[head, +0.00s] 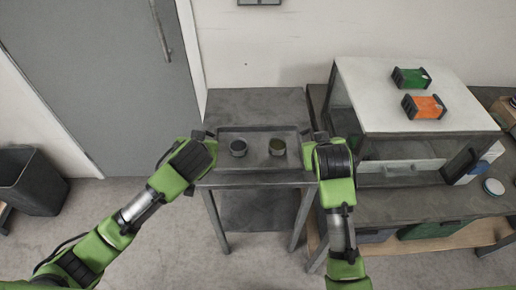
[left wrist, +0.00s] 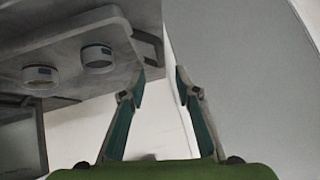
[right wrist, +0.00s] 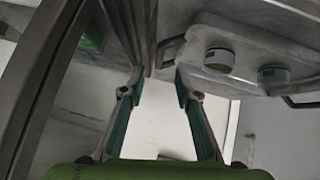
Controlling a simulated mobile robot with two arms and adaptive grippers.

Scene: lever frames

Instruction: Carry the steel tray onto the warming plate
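The grey steel tray (head: 258,135) lies on a small grey table, with two cups standing in it: a dark-filled cup (head: 239,148) and a greenish-filled cup (head: 277,147). My left gripper (head: 208,134) is at the tray's left end, and my right gripper (head: 313,136) is at its right end. In the left wrist view my left gripper (left wrist: 161,74) is open, with a tray handle (left wrist: 149,42) close to its fingertips. In the right wrist view my right gripper (right wrist: 157,74) is open, with the other handle (right wrist: 170,49) near its fingertips. I cannot identify the warming plate.
A large white-topped cabinet (head: 400,80) stands on a bench to the right, close to my right arm. A green box (head: 411,78) and an orange box (head: 424,106) lie on top. A dark bin (head: 33,180) stands at the left. Floor in front of the table is clear.

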